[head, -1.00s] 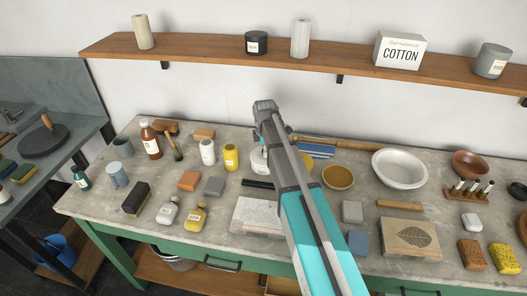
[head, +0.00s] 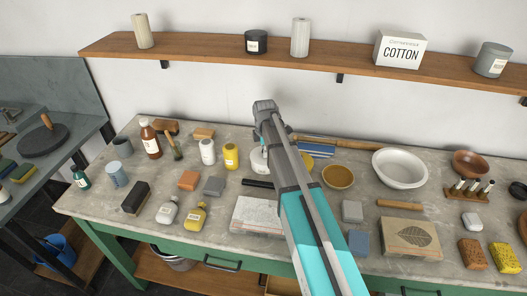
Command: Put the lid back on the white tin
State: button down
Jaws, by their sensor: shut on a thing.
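A white tin (head: 257,160) stands on the worktable, partly hidden behind my arm; only its left side shows, so I cannot see its whole top. My arm reaches over the table, its grey wrist end above and in front of the tin. My gripper's fingertips are hidden behind the wrist, and whatever they hold is hidden too. I cannot make out the lid anywhere. I cannot tell the exact gap between gripper and tin.
White and yellow bottles (head: 231,156) stand just left of the tin. A dark bar (head: 258,183) lies in front. An ochre bowl (head: 338,176) and a white basin (head: 399,168) are to the right. A wooden shelf (head: 200,48) runs along the wall behind.

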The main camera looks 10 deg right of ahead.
dwell(0.4)
jog(key=shift+c, duration=2.1)
grip_release()
jog(key=shift+o, duration=0.3)
jog(key=o, duration=0.4)
jog(key=shift+c, duration=0.2)
jog(key=shift+r, duration=0.1)
jog(key=shift+r+p, duration=3.4)
jog(key=shift+p, duration=0.1)
grip_shut()
